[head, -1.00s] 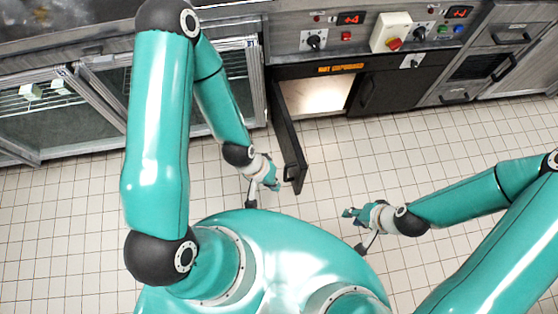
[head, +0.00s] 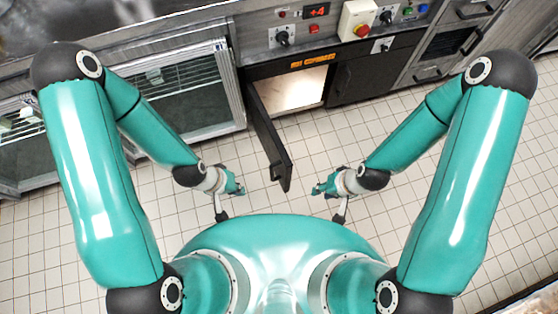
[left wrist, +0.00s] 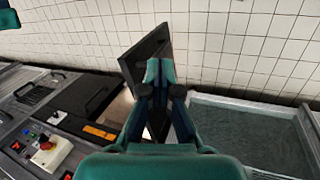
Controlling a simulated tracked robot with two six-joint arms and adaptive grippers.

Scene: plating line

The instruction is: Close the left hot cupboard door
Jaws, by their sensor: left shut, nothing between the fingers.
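The left hot cupboard door (head: 266,135) is a dark panel that stands wide open, swung out over the floor, with a handle near its free end. The lit cupboard opening (head: 300,90) shows to its right. My left gripper (head: 239,189) is shut and empty, left of the door and apart from it. In the left wrist view, the shut fingers (left wrist: 160,72) overlap the door (left wrist: 149,48) behind them. My right gripper (head: 316,189) is to the right of the door's free end, apart from it; its fingers are too small to judge.
The right hot cupboard door (head: 366,78) is closed. A control panel with a red knob on a cream box (head: 357,20) runs above. Glass-fronted cabinets (head: 185,100) stand to the left. The tiled floor (head: 345,135) around the door is clear.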

